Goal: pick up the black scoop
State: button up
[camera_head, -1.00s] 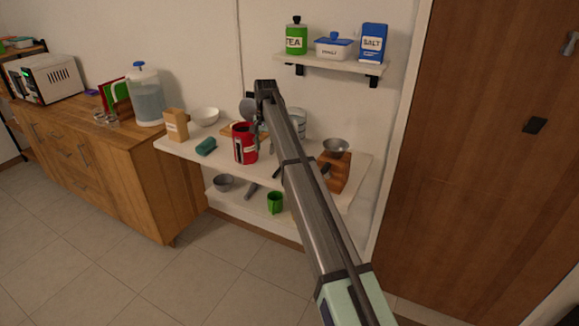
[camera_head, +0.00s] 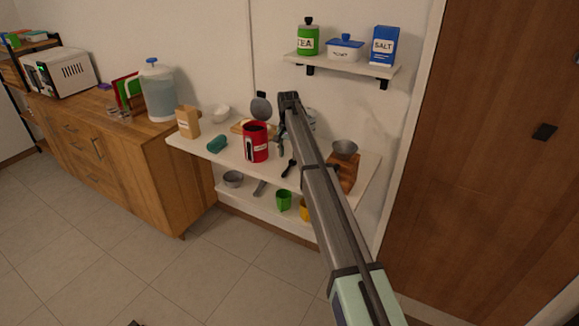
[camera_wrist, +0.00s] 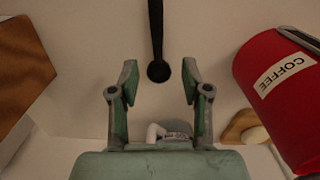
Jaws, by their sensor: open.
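The black scoop (camera_wrist: 157,35) lies on the white table, with its thin handle running to the top edge of the wrist view and its small round end (camera_wrist: 158,71) nearest me. In the head view the scoop (camera_head: 289,168) shows just left of my arm. My gripper (camera_wrist: 159,80) is open and empty. Its two fingers stand either side of the scoop's round end in the wrist view, with gaps on both sides. In the head view my gripper (camera_head: 281,146) is partly hidden, above the table beside the red coffee canister (camera_head: 256,143).
The red coffee canister (camera_wrist: 280,95) is close on the right in the wrist view. A wooden block (camera_wrist: 20,65) is on the left; it holds up a grey bowl (camera_head: 345,149) in the head view. A shelf (camera_head: 340,66) with tins hangs above the table.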

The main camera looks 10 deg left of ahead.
aim_at(289, 166)
jog(key=shift+s+d+f+p, duration=0.1)
jog(key=shift+f+p, duration=0.45)
jog(key=shift+f, duration=0.9)
jog(key=shift+s+f+p, duration=0.1)
jog(key=shift+f+p, duration=0.4)
jog(key=shift+f, duration=0.9)
grip_shut()
